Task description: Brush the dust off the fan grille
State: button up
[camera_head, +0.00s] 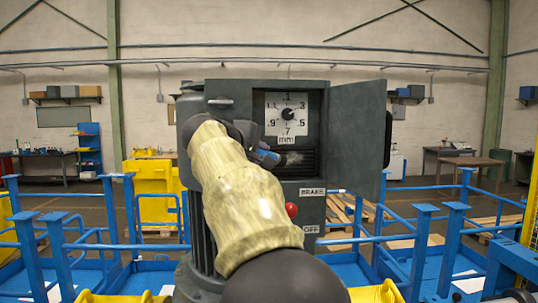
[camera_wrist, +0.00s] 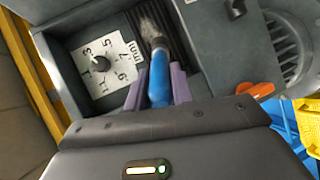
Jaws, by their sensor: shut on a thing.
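My gripper (camera_wrist: 158,84) is shut on the blue handle of a brush (camera_wrist: 158,72), between its two purple fingers. The brush points into the open grey cabinet. Its pale bristle end (camera_wrist: 149,28) is at the dark slatted fan grille (camera_wrist: 180,45); I cannot tell whether it touches. In the head view the brush (camera_head: 266,153) shows past my arm, in front of the grille (camera_head: 306,160) below the dial. A whitish patch (camera_head: 291,158) lies there; dust and bristles are hard to tell apart. My arm hides the grille's left part.
A white dial (camera_head: 286,114) sits above the grille. The cabinet door (camera_head: 356,139) stands open on the right. A red knob (camera_head: 291,209) is below, between the BRAKE and OFF labels. Blue railings (camera_head: 425,240) surround the machine. A ribbed grey housing (camera_wrist: 290,50) lies beside the cabinet.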

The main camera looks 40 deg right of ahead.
jog(key=shift+a, duration=0.15)
jog(key=shift+s+a+f+b, duration=0.1)
jog(key=shift+s+a+b, duration=0.2)
jog(key=shift+s+b, duration=0.15)
jog(key=shift+s+a+b, duration=0.35)
jog(key=shift+s+a, duration=0.05)
jog(key=shift+s, duration=0.25)
jog(key=shift+s+a+b, duration=0.4)
jog(key=shift+s, duration=0.3)
jog(key=shift+s+a+b, duration=0.35)
jog(key=shift+s+a, duration=0.05)
jog(key=shift+s, duration=0.25)
jog(key=shift+s+a+b, duration=0.35)
jog(key=shift+s+a, duration=0.05)
jog(key=shift+s, duration=0.25)
jog(key=shift+s+a+b, duration=0.35)
jog(key=shift+s+a, duration=0.05)
jog(key=shift+s, duration=0.2)
jog(key=shift+w+d, duration=0.1)
